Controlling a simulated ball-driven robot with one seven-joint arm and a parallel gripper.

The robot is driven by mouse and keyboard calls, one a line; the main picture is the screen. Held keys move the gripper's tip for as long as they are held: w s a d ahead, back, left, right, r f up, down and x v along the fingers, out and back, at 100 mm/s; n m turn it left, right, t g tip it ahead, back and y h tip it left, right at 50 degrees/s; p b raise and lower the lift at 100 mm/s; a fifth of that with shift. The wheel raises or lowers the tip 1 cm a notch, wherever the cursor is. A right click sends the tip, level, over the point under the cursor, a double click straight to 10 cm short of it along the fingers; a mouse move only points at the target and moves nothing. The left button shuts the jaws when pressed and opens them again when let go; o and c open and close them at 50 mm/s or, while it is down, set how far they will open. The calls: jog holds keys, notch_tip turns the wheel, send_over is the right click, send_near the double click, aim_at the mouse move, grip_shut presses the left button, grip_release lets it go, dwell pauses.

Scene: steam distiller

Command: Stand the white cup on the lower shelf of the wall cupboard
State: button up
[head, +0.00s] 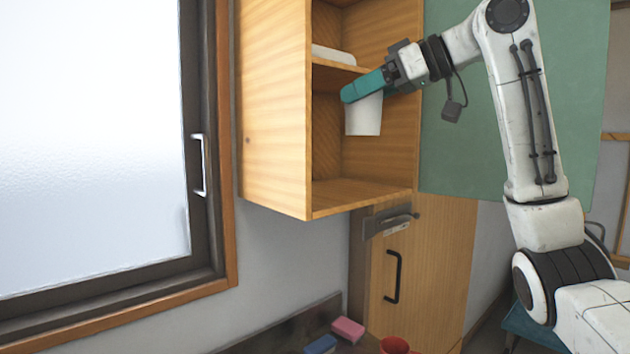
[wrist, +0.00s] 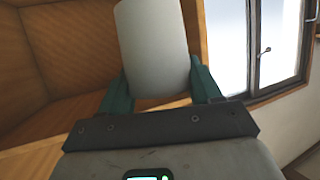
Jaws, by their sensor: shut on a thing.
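The white cup (head: 364,116) is held by my gripper (head: 350,94) inside the opening of the wooden wall cupboard (head: 275,110). The cup hangs above the lower shelf (head: 355,193), with a clear gap under it in the head view. The teal fingers are shut on the cup near its top. In the wrist view the cup (wrist: 153,45) sits between the two fingers of my gripper (wrist: 160,88), with the cupboard's wood behind it. The lower shelf is bare where it shows.
A white item (head: 333,54) lies on the upper shelf (head: 340,67), just above my gripper. A window (head: 95,140) is left of the cupboard. A pink block (head: 348,330), a blue block (head: 321,345) and a red object (head: 394,345) are below. A green panel (head: 515,110) is behind my arm.

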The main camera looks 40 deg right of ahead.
jog(key=w+d+f+p, duration=0.1)
jog(key=w+f+p, duration=0.1)
jog(key=w+f, duration=0.2)
jog(key=w+d+f+p, duration=0.1)
jog(key=w+f, duration=0.3)
jog(key=w+d+f+p, duration=0.1)
jog(key=w+f+p, duration=0.1)
jog(key=w+f, duration=0.2)
jog(key=shift+w+d+f+p, duration=0.1)
jog(key=shift+w+d+p, duration=0.25)
jog(key=shift+w+d, duration=0.05)
jog(key=shift+a+f, duration=0.1)
jog(key=shift+f, duration=0.15)
jog(key=o, duration=1.1)
jog(key=shift+f, duration=0.1)
jog(key=shift+o, duration=0.2)
jog(key=b+v, duration=0.3)
jog(key=v, duration=0.9)
